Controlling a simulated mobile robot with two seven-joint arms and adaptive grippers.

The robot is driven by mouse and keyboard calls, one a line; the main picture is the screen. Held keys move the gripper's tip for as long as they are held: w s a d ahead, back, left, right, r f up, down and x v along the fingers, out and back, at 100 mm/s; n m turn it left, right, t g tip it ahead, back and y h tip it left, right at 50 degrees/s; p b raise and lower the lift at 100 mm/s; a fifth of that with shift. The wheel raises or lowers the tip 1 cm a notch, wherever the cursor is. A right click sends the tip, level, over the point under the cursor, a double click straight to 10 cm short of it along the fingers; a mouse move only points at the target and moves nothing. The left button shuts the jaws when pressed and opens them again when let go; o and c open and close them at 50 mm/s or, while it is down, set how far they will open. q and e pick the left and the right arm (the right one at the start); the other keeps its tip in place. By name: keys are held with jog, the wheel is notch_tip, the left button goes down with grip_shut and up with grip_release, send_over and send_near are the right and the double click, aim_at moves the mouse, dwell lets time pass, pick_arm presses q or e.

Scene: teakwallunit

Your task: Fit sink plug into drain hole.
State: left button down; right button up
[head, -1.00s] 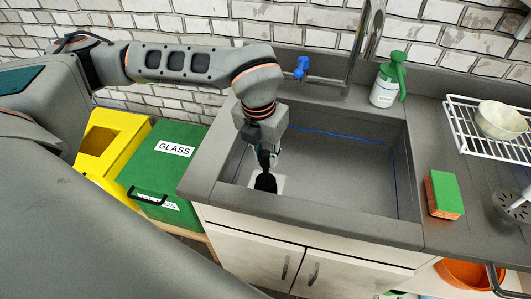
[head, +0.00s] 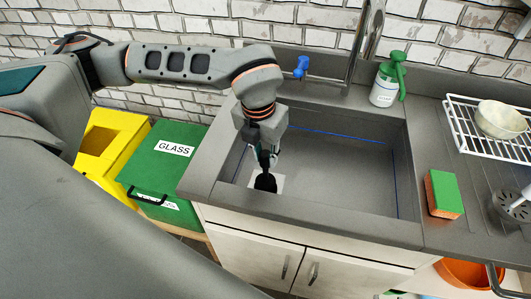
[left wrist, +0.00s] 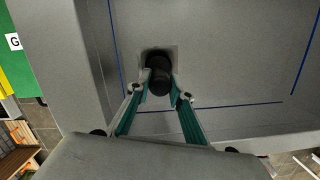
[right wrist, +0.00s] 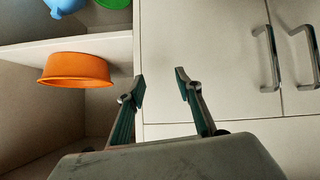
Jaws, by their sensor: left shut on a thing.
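The black sink plug (head: 265,182) is in the left end of the grey sink basin (head: 330,170). My left gripper (left wrist: 159,88) is shut on the plug (left wrist: 159,76), with one finger on each side of it. A pale square patch (head: 280,185) on the basin floor shows around the plug in the head view. In the left wrist view a square patch (left wrist: 174,50) with a dark area lies behind the plug. The plug hides the drain hole, and I cannot tell whether it touches the floor. My right gripper (right wrist: 160,84) is open and empty in front of the cabinet.
The tap (head: 362,45) and blue handle (head: 301,67) stand behind the basin. A green-topped spray bottle (head: 384,90), a sponge (head: 443,193) and a dish rack (head: 465,122) are on the counter. An orange bowl (right wrist: 76,70) is on a shelf near my right gripper.

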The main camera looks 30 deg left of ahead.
pick_arm(q)
jog(key=shift+f+b, duration=0.55)
jog(key=shift+f, duration=0.65)
jog(key=c, duration=1.7)
grip_release()
jog(key=shift+r, duration=0.1)
jog(key=r, duration=0.4)
jog(key=s+r, duration=0.1)
jog(key=r, duration=0.6)
jog(key=shift+s+r, duration=0.35)
jog(key=shift+s, duration=0.05)
jog(key=shift+r, duration=0.1)
